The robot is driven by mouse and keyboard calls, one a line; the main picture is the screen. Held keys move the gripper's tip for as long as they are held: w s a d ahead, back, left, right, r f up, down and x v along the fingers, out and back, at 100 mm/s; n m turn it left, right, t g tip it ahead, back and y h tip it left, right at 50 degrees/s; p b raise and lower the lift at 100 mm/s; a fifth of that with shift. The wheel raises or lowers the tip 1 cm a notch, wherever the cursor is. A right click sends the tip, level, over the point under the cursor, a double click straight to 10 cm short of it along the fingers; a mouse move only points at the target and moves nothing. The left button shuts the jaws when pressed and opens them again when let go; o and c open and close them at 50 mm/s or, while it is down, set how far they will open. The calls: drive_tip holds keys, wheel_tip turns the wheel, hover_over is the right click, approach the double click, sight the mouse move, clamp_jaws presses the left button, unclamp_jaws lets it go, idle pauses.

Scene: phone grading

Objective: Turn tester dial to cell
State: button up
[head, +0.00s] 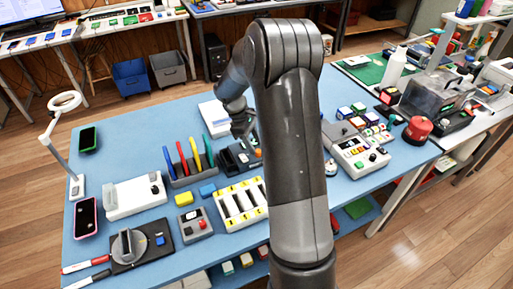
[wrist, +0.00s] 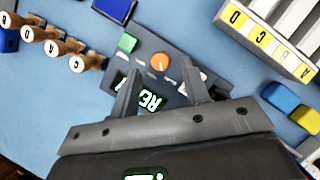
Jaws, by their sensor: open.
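The tester is a dark grey box (wrist: 178,68) with an orange dial (wrist: 160,61), a green button (wrist: 127,43) and a lit display (wrist: 150,100). The small labels around the dial are too blurred to read, so I cannot tell its setting. My gripper (wrist: 161,72) is open and empty, pointing down over the tester. In the wrist picture the dial appears between the two fingertips; I see no contact. In the head view the tester (head: 237,161) sits mid-table, with my gripper (head: 243,127) above it and my arm hiding what lies to the right.
A white lettered tray (wrist: 262,38) stands beside the tester, with blue (wrist: 280,97) and yellow (wrist: 306,119) blocks nearby. Several wooden lettered pegs (wrist: 55,47) stand on the other side. In the head view, a rack (head: 193,178) of coloured upright plates stands left of the tester.

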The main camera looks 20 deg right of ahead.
sight(258, 153)
drive_tip(key=shift+x, duration=1.4)
drive_tip(key=shift+c, duration=0.2)
clamp_jaws()
